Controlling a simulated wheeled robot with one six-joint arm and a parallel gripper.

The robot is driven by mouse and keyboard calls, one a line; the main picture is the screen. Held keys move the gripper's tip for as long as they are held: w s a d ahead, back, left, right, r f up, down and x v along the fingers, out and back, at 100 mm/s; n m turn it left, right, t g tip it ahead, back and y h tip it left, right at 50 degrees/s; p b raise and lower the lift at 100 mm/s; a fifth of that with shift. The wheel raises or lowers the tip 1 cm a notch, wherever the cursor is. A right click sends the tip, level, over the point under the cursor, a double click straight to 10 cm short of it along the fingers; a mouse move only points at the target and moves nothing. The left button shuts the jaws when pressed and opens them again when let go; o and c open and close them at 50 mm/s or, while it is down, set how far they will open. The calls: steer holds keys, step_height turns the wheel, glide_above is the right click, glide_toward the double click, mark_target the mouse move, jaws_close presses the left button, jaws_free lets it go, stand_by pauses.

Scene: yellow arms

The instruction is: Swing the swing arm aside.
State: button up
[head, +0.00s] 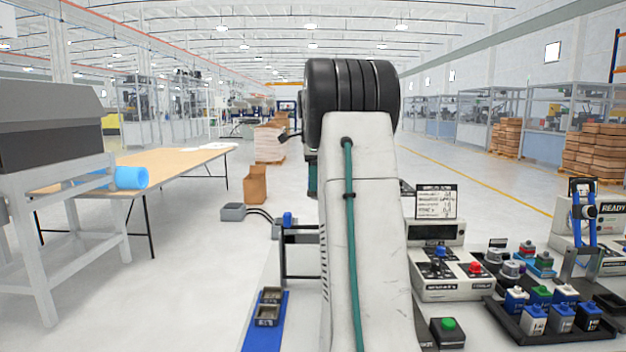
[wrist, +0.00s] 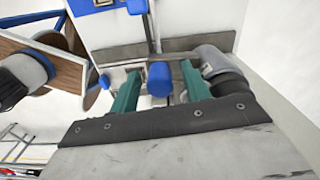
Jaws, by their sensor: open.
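A dark arm-like bracket (head: 298,237) stands just left of my white arm in the head view, with a blue knob (head: 287,219) on top. It looks like the swing arm, but its right part is hidden behind my arm. In the wrist view, my gripper (wrist: 161,72) has its two teal fingers apart. A blue knob (wrist: 159,79) shows between them, with gaps on both sides. I cannot tell whether the fingers are level with it. In the head view my gripper is mostly hidden behind my arm.
Control boxes (head: 450,275) and a dark rack of bottles (head: 550,310) stand at right.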

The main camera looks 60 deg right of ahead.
steer(key=shift+r, duration=3.9)
